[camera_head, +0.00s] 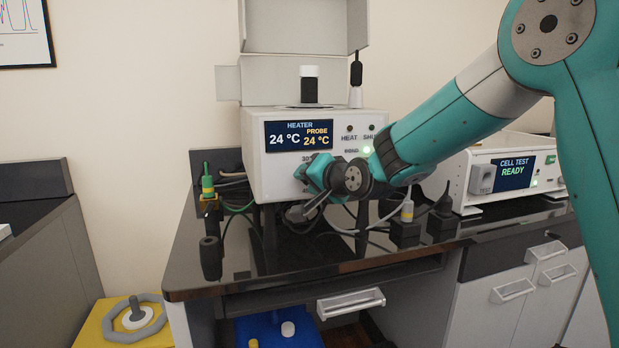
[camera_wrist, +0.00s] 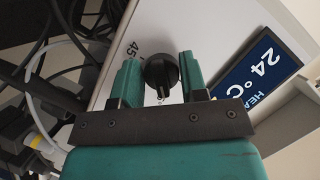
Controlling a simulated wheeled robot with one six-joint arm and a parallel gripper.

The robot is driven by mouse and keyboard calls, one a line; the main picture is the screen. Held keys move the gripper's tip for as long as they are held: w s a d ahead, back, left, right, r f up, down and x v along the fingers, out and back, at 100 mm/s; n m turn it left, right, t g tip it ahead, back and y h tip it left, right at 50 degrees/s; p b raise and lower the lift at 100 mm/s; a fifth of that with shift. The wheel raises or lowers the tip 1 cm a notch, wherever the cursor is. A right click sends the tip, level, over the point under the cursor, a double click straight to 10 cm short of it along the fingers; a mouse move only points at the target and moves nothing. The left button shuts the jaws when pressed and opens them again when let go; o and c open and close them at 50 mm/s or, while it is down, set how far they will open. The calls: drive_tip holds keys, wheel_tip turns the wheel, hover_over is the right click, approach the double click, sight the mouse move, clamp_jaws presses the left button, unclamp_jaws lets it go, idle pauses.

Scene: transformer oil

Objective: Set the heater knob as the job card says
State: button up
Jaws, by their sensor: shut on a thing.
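The heater (camera_head: 275,185) is a white box on the black bench. Its display (camera_head: 298,135) reads HEATER 24 °C and PROBE 24 °C. My gripper (camera_head: 314,172) is at the heater's front and hides the knob and most of the dial in the head view. In the wrist view, the round black knob (camera_wrist: 162,70) sits between the teal fingers of my gripper (camera_wrist: 160,78), which is shut on it. A dial mark 45 (camera_wrist: 131,50) shows beside the left finger. The knob's pointer setting cannot be told. No job card is readable in view.
A second white unit (camera_head: 480,170), showing CELL TEST READY, stands to the right. Cables and black plugs (camera_head: 405,230) lie on the bench between them. A dark cylinder (camera_head: 210,258) stands near the bench's front left.

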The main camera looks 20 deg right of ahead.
drive_tip(key=n+h, duration=0.2)
drive_tip(key=n, duration=0.2)
drive_tip(key=shift+r+g, duration=0.15)
drive_tip(key=shift+g, duration=0.15)
drive_tip(key=shift+n+h+b, duration=0.5)
drive_tip(key=shift+n+h, duration=0.7)
drive_tip(key=shift+n, duration=0.2)
drive_tip(key=shift+d, duration=0.1)
drive_tip(key=o, duration=0.9)
drive_tip(key=shift+c, duration=0.2)
drive_tip(key=b+v, duration=0.1)
drive_tip(key=v, duration=1.6)
drive_tip(key=shift+r+b, duration=0.2)
drive_tip(key=shift+b, duration=0.1)
drive_tip(key=shift+s, duration=0.1)
